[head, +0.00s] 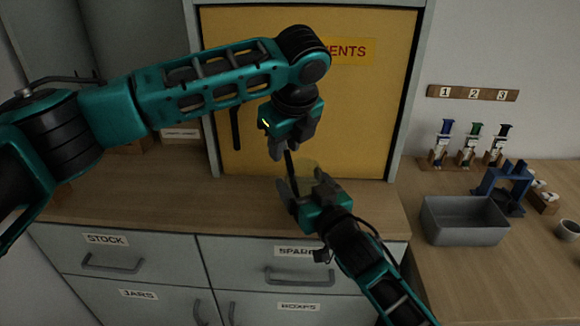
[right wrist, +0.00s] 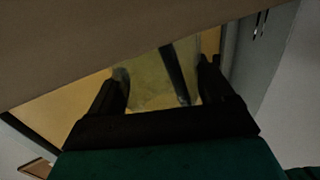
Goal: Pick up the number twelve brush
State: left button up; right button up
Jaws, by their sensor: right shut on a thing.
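A thin dark rod (head: 290,165), seemingly a brush handle, stands nearly upright below my left gripper (head: 289,146). Its upper end lies between the left fingers; whether they close on it I cannot tell. My right gripper (head: 301,183) is just below, shut on a faint see-through vessel (head: 308,166), like a clear jar. In the right wrist view the vessel (right wrist: 150,88) fills the space between the fingers, and the dark rod (right wrist: 174,72) runs down inside or behind it. No number is readable on the rod, so I cannot confirm it is the number twelve brush.
A yellow cabinet front (head: 330,110) stands close behind both grippers. Labelled drawers (head: 130,252) lie below the wooden counter (head: 130,205). At right are a grey bin (head: 464,222), a blue stand (head: 505,185) and small bottles under a numbered board (head: 472,93).

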pick_arm(q)
grip_shut()
dwell(0.4)
notch_tip(320, 180, up, 18)
dwell(0.4)
pick_arm(e)
jog(key=o, duration=1.1)
jog(key=shift+s, duration=0.1)
